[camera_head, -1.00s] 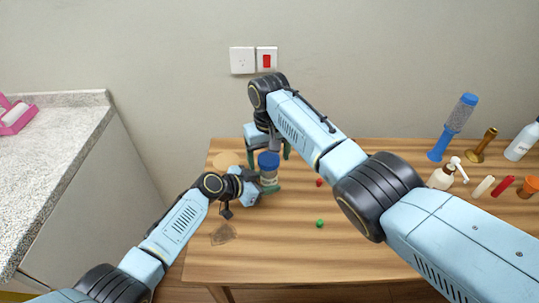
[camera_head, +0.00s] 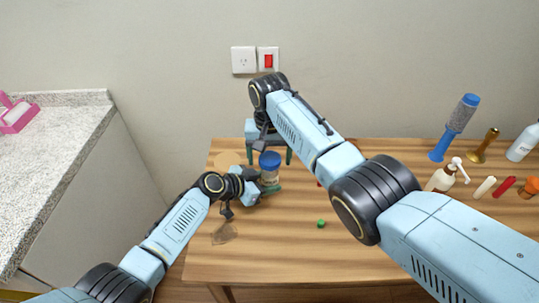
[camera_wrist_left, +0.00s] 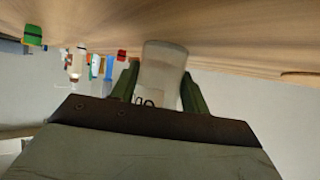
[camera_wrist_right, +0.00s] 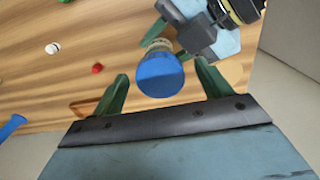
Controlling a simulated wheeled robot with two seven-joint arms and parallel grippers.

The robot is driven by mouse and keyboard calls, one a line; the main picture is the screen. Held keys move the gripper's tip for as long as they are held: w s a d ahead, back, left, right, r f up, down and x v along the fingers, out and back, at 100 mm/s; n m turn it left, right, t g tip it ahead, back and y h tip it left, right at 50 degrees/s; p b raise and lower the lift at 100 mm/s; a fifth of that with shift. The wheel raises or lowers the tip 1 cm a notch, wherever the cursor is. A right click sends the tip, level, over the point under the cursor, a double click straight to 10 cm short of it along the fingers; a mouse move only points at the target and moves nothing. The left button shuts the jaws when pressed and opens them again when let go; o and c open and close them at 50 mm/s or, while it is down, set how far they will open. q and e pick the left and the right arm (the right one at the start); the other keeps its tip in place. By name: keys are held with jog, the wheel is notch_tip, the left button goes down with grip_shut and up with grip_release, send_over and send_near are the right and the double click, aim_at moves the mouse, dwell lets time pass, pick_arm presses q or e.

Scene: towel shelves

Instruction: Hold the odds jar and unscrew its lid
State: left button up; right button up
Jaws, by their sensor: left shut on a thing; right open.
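The odds jar, a clear jar (camera_head: 270,178) with a blue lid (camera_head: 270,160), stands upright near the back left of the wooden table. My left gripper (camera_head: 267,188) is shut around the jar's body from the left; the left wrist view shows the jar (camera_wrist_left: 163,70) between its green fingers. My right gripper (camera_wrist_right: 160,72) is open above the jar, pointing down. In the right wrist view the blue lid (camera_wrist_right: 160,76) shows between the two green fingers, with a gap on each side. The lid is on the jar.
A green piece (camera_head: 321,224) lies on the table front. A round wooden disc (camera_head: 227,159) lies left of the jar.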

jog(key=m, duration=0.3)
jog(key=shift+a, duration=0.1)
jog(key=shift+c, duration=0.5)
jog(key=c, duration=1.1)
jog(key=shift+n, duration=1.5)
jog(key=shift+n, duration=0.5)
pick_arm(q)
jog(key=shift+d, duration=0.1)
pick_arm(e)
jog(key=shift+n, duration=1)
